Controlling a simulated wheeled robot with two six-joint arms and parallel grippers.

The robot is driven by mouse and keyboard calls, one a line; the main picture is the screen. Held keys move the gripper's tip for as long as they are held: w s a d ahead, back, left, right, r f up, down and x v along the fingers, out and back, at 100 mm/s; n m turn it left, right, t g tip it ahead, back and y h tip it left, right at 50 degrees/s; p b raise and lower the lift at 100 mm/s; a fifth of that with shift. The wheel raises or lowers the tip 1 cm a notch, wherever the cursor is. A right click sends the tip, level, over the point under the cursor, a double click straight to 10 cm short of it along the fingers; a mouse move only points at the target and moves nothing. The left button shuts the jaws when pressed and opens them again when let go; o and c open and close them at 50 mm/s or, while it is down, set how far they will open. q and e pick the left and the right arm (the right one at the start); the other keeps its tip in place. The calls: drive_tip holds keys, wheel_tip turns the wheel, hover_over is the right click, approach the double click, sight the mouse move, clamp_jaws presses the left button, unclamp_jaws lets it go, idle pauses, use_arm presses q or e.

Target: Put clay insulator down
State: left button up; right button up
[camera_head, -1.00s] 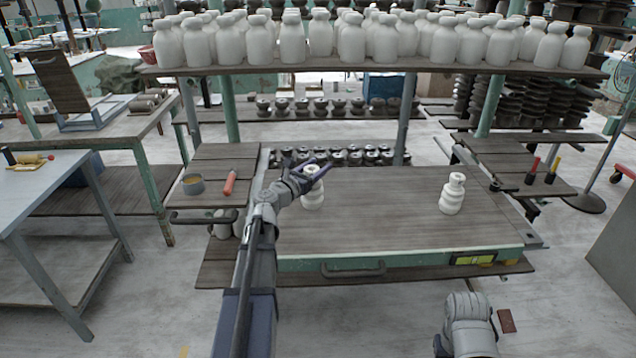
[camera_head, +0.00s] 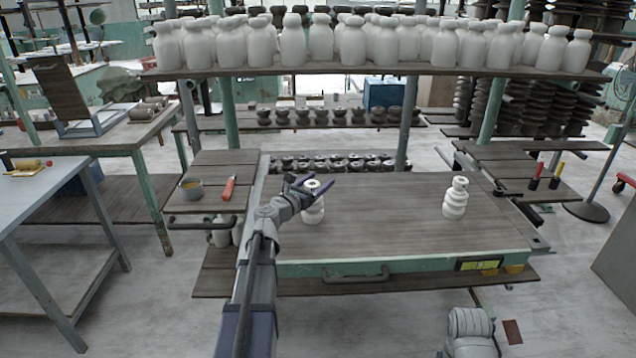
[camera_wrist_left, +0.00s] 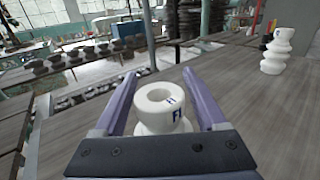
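A white ribbed clay insulator (camera_head: 313,212) stands upright on the wooden table top (camera_head: 385,225), left of its middle. My left gripper (camera_head: 309,183) is at its top, with the two purple fingers spread on either side. In the left wrist view, the insulator's round hollow top (camera_wrist_left: 158,100) with blue marking sits between the fingers, and gaps show on both sides. A second white insulator (camera_head: 455,199) stands upright at the right of the table, apart from the gripper; it also shows in the left wrist view (camera_wrist_left: 276,52). My right gripper is out of view.
A shelf (camera_head: 380,69) crowded with white insulators runs above the table's back. A side board at left holds a cup (camera_head: 192,188) and an orange-red tool (camera_head: 229,187). The table's middle is clear.

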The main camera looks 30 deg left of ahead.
use_arm(q)
drive_tip(key=shift+o, duration=0.8)
drive_tip(key=shift+r, duration=0.25)
drive_tip(key=s+a, duration=0.1)
drive_tip(key=s, duration=1.1)
drive_tip(key=shift+a, duration=0.15)
drive_tip(key=shift+f, duration=0.1)
